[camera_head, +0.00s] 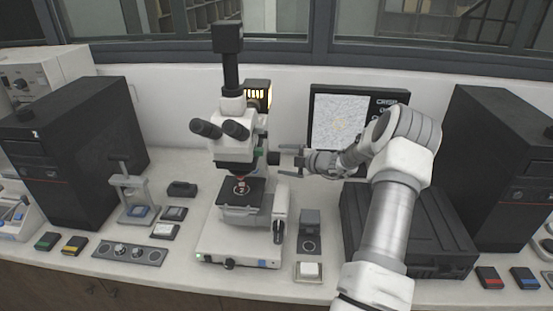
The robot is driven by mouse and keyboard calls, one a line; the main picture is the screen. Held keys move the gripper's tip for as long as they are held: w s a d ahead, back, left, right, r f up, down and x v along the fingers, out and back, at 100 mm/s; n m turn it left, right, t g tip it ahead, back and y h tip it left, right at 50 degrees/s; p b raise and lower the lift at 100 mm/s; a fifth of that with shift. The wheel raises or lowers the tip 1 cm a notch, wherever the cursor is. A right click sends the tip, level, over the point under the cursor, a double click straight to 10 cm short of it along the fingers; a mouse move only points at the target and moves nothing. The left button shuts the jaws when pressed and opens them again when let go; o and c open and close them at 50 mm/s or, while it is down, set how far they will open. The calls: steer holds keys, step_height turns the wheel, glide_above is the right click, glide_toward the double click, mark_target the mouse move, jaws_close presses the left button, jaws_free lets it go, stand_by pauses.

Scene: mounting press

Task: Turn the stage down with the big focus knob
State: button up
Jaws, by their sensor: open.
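The white microscope (237,148) stands on the bench left of my arm. I cannot tell whether the fingers touch that part.
A monitor (340,122) stands behind my arm. A black flat box (430,245) lies to the right, and a dark block (310,222) with a white-topped piece (309,270) before it stands right of the microscope base. A small press (133,195) stands to the left.

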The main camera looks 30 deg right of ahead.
mark_target(276, 160)
steer(key=shift+x, duration=2.05)
steer(key=c, duration=1.4)
steer(key=shift+o, duration=0.2)
steer(key=shift+f, duration=0.1)
steer(key=shift+f+b, duration=0.15)
steer(key=shift+b, duration=0.35)
